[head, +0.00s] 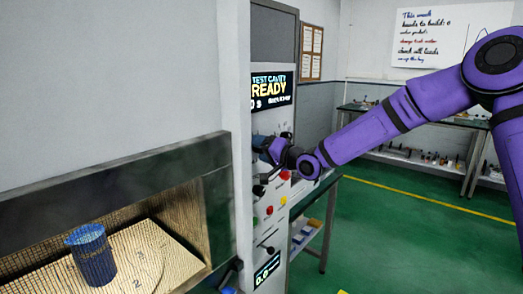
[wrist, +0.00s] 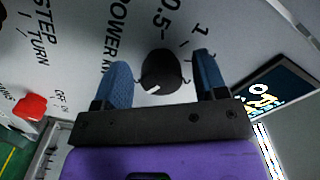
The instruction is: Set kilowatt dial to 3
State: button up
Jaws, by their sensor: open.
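The kilowatt dial (wrist: 160,72) is a round black knob on the pale panel in the wrist view. A short white mark shows at its lower left. The printed words "POWER K…" and the numbers 0.5 and 1 show near it; other numbers are hidden or out of view, so I cannot tell its setting. My gripper (wrist: 162,66) is open, with one blue finger on each side of the dial. Small gaps seem to show between fingers and dial. In the head view my gripper (head: 271,150) is at the panel and hides the dial.
A display (head: 271,88) reads "TEST CAVITY READY" above my gripper. Coloured buttons and a lower display (head: 267,273) reading about 0.0 sit below. A red button (wrist: 30,106) is left in the wrist view. At left, an open cavity holds a blue mesh cup (head: 92,257).

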jog(key=v, duration=1)
jog(key=shift+s+d, duration=0.25)
jog(key=shift+d, duration=0.1)
jog(key=s+d+r+n+g+h, duration=0.1)
jog(key=s+d+r+h, duration=0.2)
jog(key=s+d+h, duration=0.5)
jog(key=s+d+r+g+h, duration=0.1)
jog(key=s+d+r+h, duration=0.1)
jog(key=s+d+h, duration=0.65)
jog(key=s+d+g+y, duration=0.1)
jog(key=s+d+g, duration=0.1)
jog(key=s, duration=0.9)
jog(key=s+d+r+g+y, duration=0.1)
jog(key=s+d, duration=0.4)
jog(key=s, duration=0.6)
jog(key=shift+d+r+g, duration=0.25)
jog(key=shift+r+g, duration=0.1)
jog(key=shift+g, duration=0.05)
